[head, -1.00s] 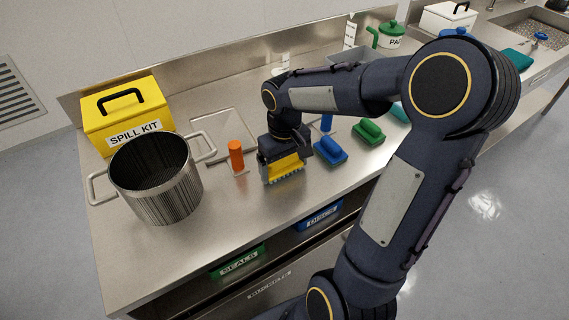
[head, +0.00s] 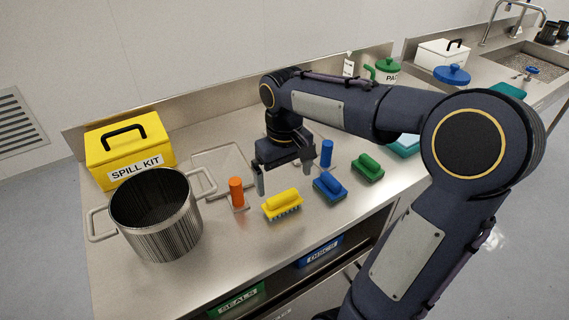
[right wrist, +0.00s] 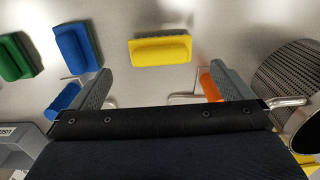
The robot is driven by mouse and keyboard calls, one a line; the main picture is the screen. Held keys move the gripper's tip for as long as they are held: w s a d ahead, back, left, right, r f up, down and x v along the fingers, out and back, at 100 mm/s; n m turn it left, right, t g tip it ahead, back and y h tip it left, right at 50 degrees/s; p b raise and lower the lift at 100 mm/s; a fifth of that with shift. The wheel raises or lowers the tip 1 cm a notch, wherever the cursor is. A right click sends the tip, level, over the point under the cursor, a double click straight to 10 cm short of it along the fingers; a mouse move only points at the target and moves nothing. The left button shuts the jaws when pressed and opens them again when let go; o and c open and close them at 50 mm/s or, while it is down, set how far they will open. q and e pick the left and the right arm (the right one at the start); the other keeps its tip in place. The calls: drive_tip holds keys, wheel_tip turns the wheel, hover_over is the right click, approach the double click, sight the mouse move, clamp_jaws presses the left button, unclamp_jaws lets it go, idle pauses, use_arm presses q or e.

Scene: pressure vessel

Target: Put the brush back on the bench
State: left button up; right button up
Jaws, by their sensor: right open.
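A yellow brush (head: 282,203) lies bristles down on the steel bench (head: 235,262), and it also shows in the right wrist view (right wrist: 160,50). A blue brush (head: 329,187) and a green brush (head: 367,167) lie in a row to its right. My right gripper (head: 286,176) is open and empty, above the bench and just behind the yellow brush. In the right wrist view its two fingers (right wrist: 163,84) are spread wide, with the yellow brush beyond them and apart from them. My left gripper is not in view.
An orange cylinder (head: 236,192) and a blue cylinder (head: 326,153) stand near the gripper. A steel pot (head: 160,229) and a yellow spill kit box (head: 128,150) fill the left end. The bench front before the brushes is clear.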

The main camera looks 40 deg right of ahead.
drive_tip(key=s+a+f+t+y, duration=0.2)
drive_tip(key=s+a+t, duration=0.3)
drive_tip(key=s+a, duration=0.6)
drive_tip(key=s+y, duration=0.1)
drive_tip(key=s, duration=0.2)
drive_tip(key=shift+s+a+f+t+y, duration=0.2)
drive_tip(key=shift+a+t+y, duration=0.1)
drive_tip(key=shift+y, duration=0.1)
